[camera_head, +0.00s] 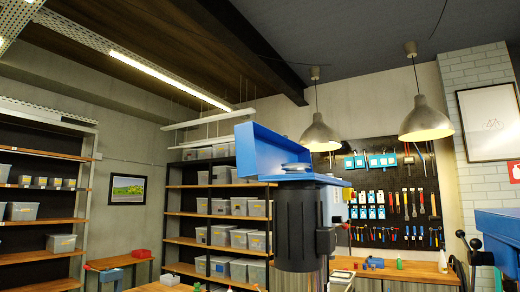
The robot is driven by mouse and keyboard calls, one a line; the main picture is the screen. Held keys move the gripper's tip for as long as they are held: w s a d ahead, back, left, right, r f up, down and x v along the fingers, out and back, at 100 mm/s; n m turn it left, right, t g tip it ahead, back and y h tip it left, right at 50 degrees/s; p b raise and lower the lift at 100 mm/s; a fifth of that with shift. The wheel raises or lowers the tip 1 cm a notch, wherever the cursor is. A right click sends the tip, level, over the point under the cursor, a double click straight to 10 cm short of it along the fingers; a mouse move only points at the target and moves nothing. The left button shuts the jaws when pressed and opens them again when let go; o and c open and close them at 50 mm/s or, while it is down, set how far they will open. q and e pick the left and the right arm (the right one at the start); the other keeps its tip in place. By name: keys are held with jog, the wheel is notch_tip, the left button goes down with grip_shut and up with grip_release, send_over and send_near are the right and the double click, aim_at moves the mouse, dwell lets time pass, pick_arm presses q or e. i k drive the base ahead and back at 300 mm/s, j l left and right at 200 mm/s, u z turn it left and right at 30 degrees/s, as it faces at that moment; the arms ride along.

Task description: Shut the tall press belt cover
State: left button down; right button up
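The tall press stands in the middle of the view, with a dark motor body (304,232) under a flat blue top (320,181). Its blue belt cover (272,150) is open, standing raised and tilted on the left side of the top. A grey pulley (296,168) shows between the raised cover and the top. The inside of the head is mostly hidden from this low angle. Neither of my grippers is in view.
A second blue machine (500,232) with a dark lever stands at the right edge. Behind are shelves with grey bins (248,239), a pegboard of tools (395,195) and a wooden bench (410,270). Two lamps (425,122) hang above. The space above the tall press looks clear.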

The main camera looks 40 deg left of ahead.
aim_at(260, 151)
jog(key=k+j+z, duration=0.1)
jog(key=j, duration=0.35)
jog(key=k+j, duration=0.1)
jog(key=j, duration=0.3)
jog(key=k+j+z, duration=0.15)
jog(key=j, duration=0.25)
jog(key=k+j, duration=0.1)
jog(key=j, duration=0.35)
jog(key=k+j+z, duration=0.15)
jog(key=j, duration=0.25)
